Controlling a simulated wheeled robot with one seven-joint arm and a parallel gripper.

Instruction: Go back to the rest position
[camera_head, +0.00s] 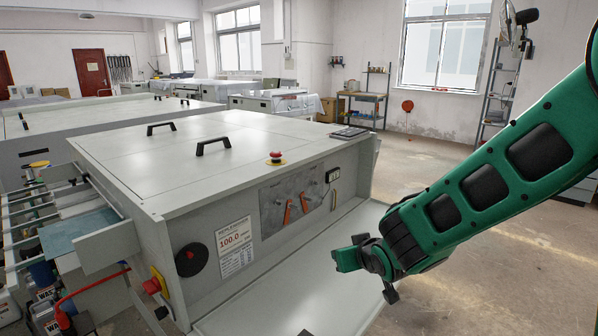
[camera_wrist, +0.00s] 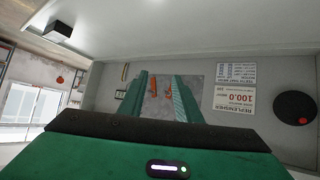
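My gripper (camera_head: 366,274) is at the end of my green arm, which reaches in from the right in the head view. It is in front of the grey plate processor (camera_head: 285,163), above the processor's low front ledge (camera_head: 290,290), and seems to touch nothing. In the wrist view my gripper's two green fingers (camera_wrist: 160,95) stand apart with nothing between them. Beyond them are the processor's metal panel with orange handles (camera_wrist: 154,87) and the white label (camera_wrist: 235,103).
The processor has a red emergency button (camera_head: 275,156) and black lid handles (camera_head: 213,146) on top, and a round black knob (camera_head: 191,260) on its front. An open roller section (camera_head: 40,215) lies at left. Floor at right (camera_head: 500,280) is clear. A shelf rack (camera_head: 497,90) stands farther back.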

